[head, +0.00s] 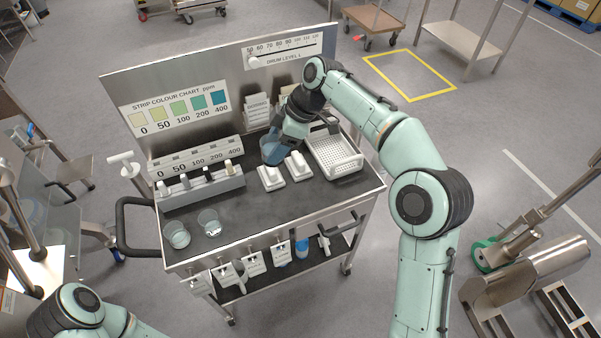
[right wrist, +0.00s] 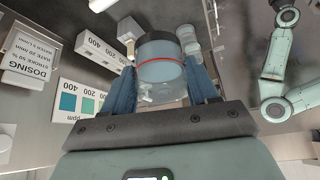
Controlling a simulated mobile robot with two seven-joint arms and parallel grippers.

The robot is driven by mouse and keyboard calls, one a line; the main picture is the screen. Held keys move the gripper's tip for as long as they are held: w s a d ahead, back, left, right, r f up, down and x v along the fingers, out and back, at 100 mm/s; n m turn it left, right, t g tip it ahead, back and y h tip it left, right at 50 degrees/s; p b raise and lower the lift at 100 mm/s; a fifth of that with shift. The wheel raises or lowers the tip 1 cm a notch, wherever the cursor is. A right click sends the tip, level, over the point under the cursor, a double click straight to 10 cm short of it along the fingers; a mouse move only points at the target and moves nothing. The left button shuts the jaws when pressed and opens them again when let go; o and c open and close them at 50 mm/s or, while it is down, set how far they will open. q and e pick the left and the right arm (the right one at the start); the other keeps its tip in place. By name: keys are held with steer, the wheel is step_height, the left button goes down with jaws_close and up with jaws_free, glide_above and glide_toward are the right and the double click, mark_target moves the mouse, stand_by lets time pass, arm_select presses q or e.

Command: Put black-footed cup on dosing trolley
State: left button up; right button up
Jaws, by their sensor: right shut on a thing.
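The dosing trolley (head: 240,225) stands in the middle of the head view, with a dark top and a steel back panel. My right gripper (head: 275,145) is over the trolley's back middle, pointing down. In the right wrist view its two blue fingers (right wrist: 163,82) are shut on a clear cup (right wrist: 160,70) with a red line and a dark band at its far end. In the head view the fingers and arm partly hide this cup. I cannot tell whether it touches the trolley top. My left gripper is outside the views.
Two clear cups (head: 209,223) stand at the trolley's front left. A grey rack with small bottles (head: 200,187), two white devices (head: 284,173) and a white perforated basket (head: 335,152) also stand on top. The front middle and right of the top are clear.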

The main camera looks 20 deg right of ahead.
steer(key=f+b, duration=0.1)
steer(key=f, duration=0.9)
steer(key=f+b, duration=0.1)
steer(key=f, duration=0.9)
steer(key=shift+s, duration=0.2)
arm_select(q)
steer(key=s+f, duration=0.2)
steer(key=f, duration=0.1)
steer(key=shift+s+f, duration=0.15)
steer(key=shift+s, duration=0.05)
arm_select(e)
steer(key=shift+r, duration=0.1)
steer(key=shift+f+b, duration=0.2)
steer(key=shift+b, duration=0.15)
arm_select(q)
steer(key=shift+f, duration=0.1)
arm_select(e)
steer(key=o, duration=1.5)
steer(key=shift+r, duration=0.1)
